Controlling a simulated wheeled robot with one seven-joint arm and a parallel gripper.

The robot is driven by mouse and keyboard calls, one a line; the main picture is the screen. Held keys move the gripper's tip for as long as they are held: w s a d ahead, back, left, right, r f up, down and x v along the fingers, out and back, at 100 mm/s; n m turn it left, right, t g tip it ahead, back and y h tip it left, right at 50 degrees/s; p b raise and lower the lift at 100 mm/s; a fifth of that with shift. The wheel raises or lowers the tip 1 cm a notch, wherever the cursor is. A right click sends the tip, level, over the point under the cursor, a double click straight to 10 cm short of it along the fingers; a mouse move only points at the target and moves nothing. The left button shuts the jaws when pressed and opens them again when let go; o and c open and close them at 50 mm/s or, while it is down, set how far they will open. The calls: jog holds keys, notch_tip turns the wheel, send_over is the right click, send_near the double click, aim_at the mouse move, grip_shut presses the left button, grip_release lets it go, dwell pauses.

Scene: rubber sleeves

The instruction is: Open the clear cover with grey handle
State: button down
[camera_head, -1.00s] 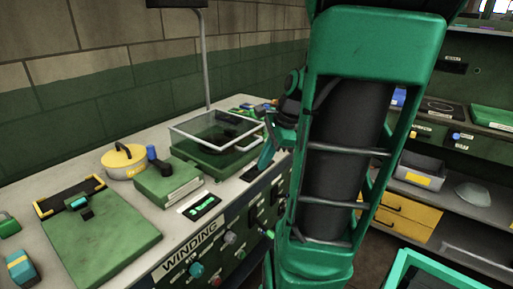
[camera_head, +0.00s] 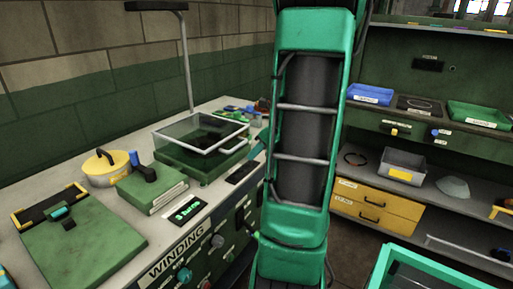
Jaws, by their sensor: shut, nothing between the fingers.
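The clear cover (camera_head: 184,138) with its grey frame sits over a green base (camera_head: 205,168) on the bench at left. Its grey front bar (camera_head: 228,142) faces the bench's front edge. The cover appears down on the base; a slight lift cannot be told. My gripper (camera_head: 258,150) shows only as a teal sliver at the left edge of my arm, right of the cover and apart from it. My upright arm hides the rest of it.
Left of the cover are a green box with a blue-handled part (camera_head: 148,172), a yellow round pot (camera_head: 108,168) and a green board (camera_head: 80,235). A grey pole (camera_head: 187,70) rises behind. Shelves with trays (camera_head: 370,94) and yellow drawers (camera_head: 375,205) stand at right.

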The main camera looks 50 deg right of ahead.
jog(key=x, duration=0.3)
jog(key=shift+w+f, duration=0.1)
jog(key=shift+f, duration=0.05)
jog(key=shift+w+a+r, duration=0.1)
jog(key=shift+w+r, duration=0.55)
jog(key=shift+r, duration=0.35)
jog(key=shift+w+r, duration=0.5)
jog(key=shift+r, duration=0.15)
